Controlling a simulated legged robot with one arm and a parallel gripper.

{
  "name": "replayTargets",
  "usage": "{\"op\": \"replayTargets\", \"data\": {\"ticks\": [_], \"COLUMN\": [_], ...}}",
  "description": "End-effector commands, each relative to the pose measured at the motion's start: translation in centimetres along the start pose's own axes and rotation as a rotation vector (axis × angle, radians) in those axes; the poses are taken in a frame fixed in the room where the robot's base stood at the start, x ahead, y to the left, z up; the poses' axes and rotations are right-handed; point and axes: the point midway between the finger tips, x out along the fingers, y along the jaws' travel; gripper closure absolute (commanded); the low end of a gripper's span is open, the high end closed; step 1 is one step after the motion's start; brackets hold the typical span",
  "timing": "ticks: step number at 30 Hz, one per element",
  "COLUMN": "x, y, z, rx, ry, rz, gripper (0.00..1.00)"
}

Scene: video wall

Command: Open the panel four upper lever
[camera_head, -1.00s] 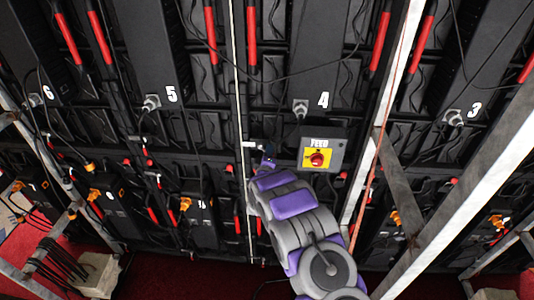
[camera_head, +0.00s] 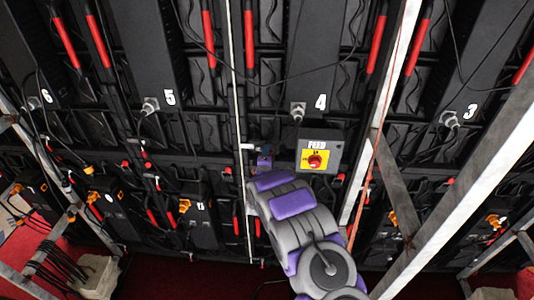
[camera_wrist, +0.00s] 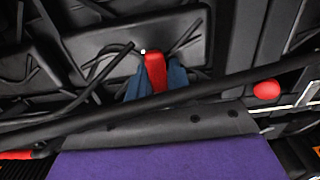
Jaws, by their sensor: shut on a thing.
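In the wrist view, a red lever (camera_wrist: 156,72) stands between the blue fingers of my gripper (camera_wrist: 155,82). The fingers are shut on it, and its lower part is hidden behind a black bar. In the head view, my gripper (camera_head: 264,162) is small and dark against the black wall, below and left of the white number on panel four (camera_head: 320,102). The lever it holds cannot be made out there. Long red handles (camera_head: 252,38) and (camera_head: 377,44) show higher up, on either side of panel four.
A grey FEED box (camera_head: 331,145) with a red knob on yellow is just right of my gripper. A black bar (camera_wrist: 220,88) crosses close in front of the wrist camera. A red round knob (camera_wrist: 267,90) is at its right. Metal struts (camera_head: 385,110) and hanging cables are near.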

Motion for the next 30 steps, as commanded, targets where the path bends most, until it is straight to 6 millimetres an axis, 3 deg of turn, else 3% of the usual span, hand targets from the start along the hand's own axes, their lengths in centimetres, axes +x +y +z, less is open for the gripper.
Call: {"op": "replayTargets", "data": {"ticks": [4,5,11,22,30], "x": [-0.1,-0.1,-0.1,-0.7,-4.2], "y": [0.0,0.0,0.0,0.0,0.1], "z": [-0.4,-0.4,-0.2,0.1,-0.3], "rx": [-0.001,-0.001,0.000,0.004,-0.001], "ry": [0.007,0.007,0.004,0.002,0.004], "rz": [0.000,0.000,0.000,-0.001,-0.001], "gripper": [1.00,0.74,0.56,0.56,0.56]}}
